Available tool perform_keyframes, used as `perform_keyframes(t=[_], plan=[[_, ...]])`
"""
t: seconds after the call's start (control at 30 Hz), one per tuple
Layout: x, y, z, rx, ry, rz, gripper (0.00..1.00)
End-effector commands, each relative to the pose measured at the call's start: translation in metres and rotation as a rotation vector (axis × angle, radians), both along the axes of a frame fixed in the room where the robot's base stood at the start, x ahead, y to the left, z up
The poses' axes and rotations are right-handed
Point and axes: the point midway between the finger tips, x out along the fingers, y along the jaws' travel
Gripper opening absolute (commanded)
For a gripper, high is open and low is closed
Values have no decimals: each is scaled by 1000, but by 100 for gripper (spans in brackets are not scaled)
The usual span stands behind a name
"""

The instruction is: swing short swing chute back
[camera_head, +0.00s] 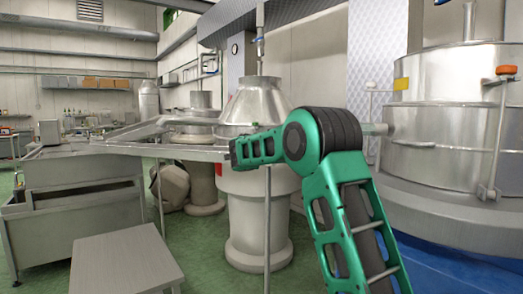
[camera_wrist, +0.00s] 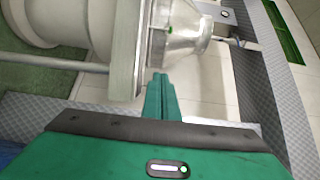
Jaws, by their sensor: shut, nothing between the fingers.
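A narrow metal chute (camera_head: 180,151) runs level from the left toward the middle in the head view, on thin legs. A second sloping chute (camera_head: 150,131) lies just behind it. I cannot tell for sure which one is the short swing chute. My green arm reaches left across the front of the steel separator (camera_head: 258,105), and its far end is by the level chute's right end. My gripper (camera_wrist: 160,83) is shut and empty in the wrist view, its fingers pointing at the separator's body (camera_wrist: 125,45). I cannot tell whether it touches anything.
A thin upright post (camera_head: 267,215) stands in front of the separator. A steel trough (camera_head: 75,190) and a grey table (camera_head: 125,264) stand at the left. A large round steel vat (camera_head: 440,120) is at the right. Green floor lies between.

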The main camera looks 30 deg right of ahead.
Motion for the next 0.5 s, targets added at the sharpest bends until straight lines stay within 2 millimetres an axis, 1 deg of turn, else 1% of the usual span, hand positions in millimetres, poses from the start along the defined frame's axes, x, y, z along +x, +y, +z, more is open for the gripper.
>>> perform_keyframes(t=[0.03,0.2,0.33,0.5], plan=[[-6,11,3,-1,-3,4,0],[-21,31,3,1,-3,3,0],[-27,39,3,1,-3,2,0],[-29,41,3,2,-3,1,0]])
